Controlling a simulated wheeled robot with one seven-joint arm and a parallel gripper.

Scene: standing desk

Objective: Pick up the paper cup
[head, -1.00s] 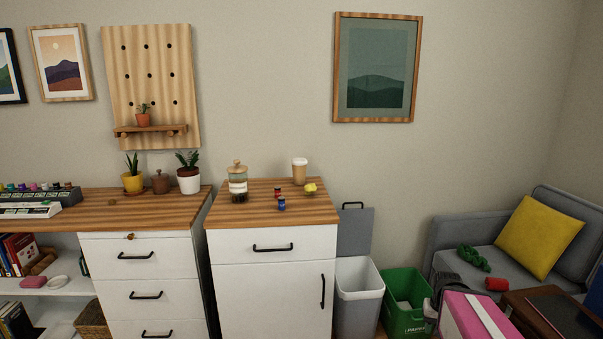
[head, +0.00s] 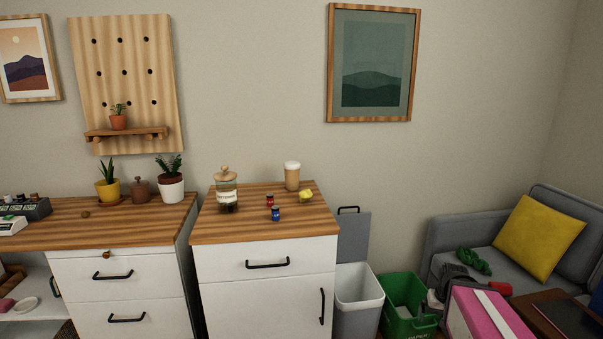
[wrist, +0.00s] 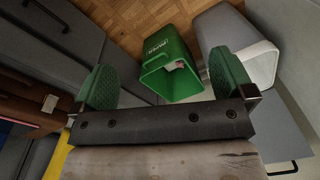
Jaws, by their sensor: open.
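The paper cup (head: 292,178), tan with a white lid, stands upright at the back of the wooden-topped white cabinet (head: 225,232) in the head view. My gripper (wrist: 165,80) shows in the wrist view, its two green pads wide apart with nothing held between them. It is over the floor area by the green bin (wrist: 168,67). The cup is not in the wrist view, and the gripper is well away from it.

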